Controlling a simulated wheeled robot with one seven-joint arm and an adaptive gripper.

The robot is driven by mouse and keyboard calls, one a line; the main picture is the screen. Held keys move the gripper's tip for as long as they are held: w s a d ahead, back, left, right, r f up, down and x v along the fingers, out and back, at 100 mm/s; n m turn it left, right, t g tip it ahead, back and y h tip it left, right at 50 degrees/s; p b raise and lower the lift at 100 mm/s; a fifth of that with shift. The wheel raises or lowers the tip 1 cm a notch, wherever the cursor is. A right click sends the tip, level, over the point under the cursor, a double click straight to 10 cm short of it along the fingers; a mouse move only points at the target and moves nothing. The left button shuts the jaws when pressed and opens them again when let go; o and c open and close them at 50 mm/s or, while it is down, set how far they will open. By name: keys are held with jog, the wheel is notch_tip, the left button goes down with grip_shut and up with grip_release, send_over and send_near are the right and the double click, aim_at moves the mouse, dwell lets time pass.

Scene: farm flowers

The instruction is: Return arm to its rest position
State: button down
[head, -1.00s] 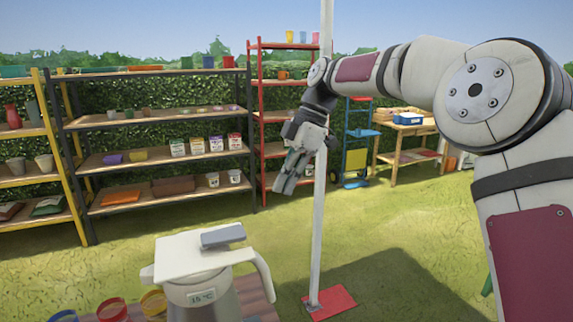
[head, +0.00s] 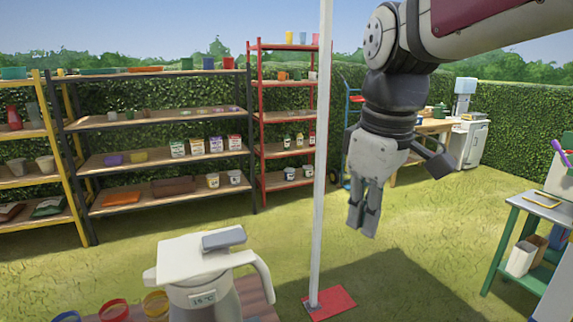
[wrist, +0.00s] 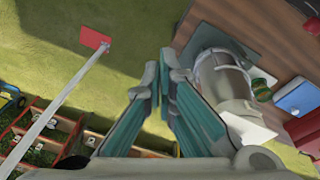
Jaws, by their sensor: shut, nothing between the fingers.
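My gripper (head: 362,222) hangs from my arm in the upper right of the head view, pointing down, to the right of a white pole. Its fingers are together and hold nothing. In the wrist view the gripper (wrist: 166,62) shows with its two teal-sided fingers meeting at the tips. Nothing is between them. My arm reaches in from the top right of the head view, raised clear of the things around it.
The white pole (head: 322,160) stands on a red base plate (head: 331,302). A white jug (head: 205,270) with a temperature display is at the front. Shelves (head: 150,118) line the hedge. A green table (head: 540,208) stands at right. Grass between is open.

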jog(key=s+d+f+m+t, duration=0.1)
jog(key=s+d+f+m, duration=0.2)
jog(key=s, duration=0.5)
jog(key=s+d+f+m+t, duration=0.1)
jog(key=s+d+f+m, duration=0.2)
jog(key=s+d+m, duration=0.2)
jog(key=s+m, duration=0.1)
jog(key=s, duration=0.2)
jog(key=shift+s+f+m+p, duration=0.15)
jog(key=shift+f+m+p, duration=0.15)
jog(key=shift+f, duration=0.1)
